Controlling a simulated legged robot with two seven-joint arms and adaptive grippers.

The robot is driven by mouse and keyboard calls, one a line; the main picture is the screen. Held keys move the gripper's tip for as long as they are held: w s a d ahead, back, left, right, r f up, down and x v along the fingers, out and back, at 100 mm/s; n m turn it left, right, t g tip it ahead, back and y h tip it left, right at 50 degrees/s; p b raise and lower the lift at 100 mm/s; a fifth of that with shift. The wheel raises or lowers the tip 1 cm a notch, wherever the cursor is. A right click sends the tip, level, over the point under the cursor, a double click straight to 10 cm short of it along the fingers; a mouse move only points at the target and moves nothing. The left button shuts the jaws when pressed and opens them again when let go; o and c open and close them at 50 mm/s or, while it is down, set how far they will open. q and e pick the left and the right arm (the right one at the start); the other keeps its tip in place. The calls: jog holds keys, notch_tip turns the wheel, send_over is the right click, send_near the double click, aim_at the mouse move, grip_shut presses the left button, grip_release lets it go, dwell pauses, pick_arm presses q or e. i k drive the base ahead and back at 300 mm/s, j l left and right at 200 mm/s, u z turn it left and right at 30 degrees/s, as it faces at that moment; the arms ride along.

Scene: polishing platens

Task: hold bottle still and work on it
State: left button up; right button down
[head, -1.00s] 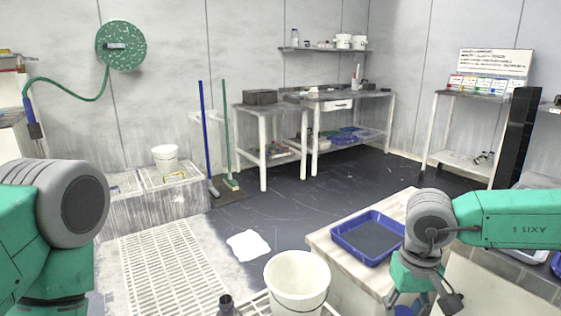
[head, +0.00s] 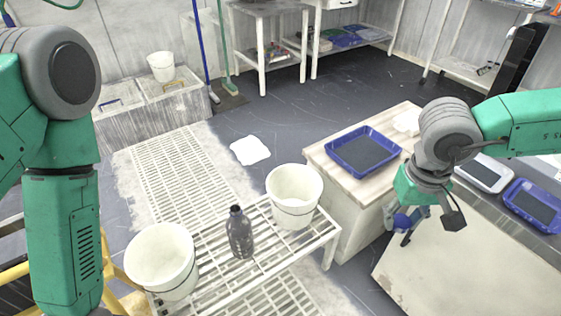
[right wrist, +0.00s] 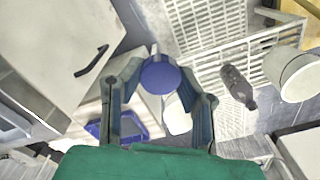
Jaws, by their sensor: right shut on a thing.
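A dark grey bottle (head: 240,235) with a narrow neck stands upright on a white slatted rack (head: 328,236), between two white buckets. The bottle also shows in the right wrist view (right wrist: 237,86), off to the right of my fingers. My right gripper (head: 404,226) is over the right side, well apart from the bottle. It is shut on a round blue object (right wrist: 160,76), whose flat blue face shows between the fingers.
One white bucket (head: 294,192) stands right of the bottle, another (head: 162,260) left of it. A blue tray (head: 345,168) lies on a wooden-topped cabinet (head: 318,158) close to my right gripper. A white cloth (head: 250,150) lies on the floor.

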aim_at(238, 226)
jog(key=u, duration=0.95)
jog(key=l+u, duration=0.35)
jog(key=l, duration=0.5)
jog(key=l+u, duration=0.35)
jog(key=l, duration=0.45)
jog(key=k, duration=0.05)
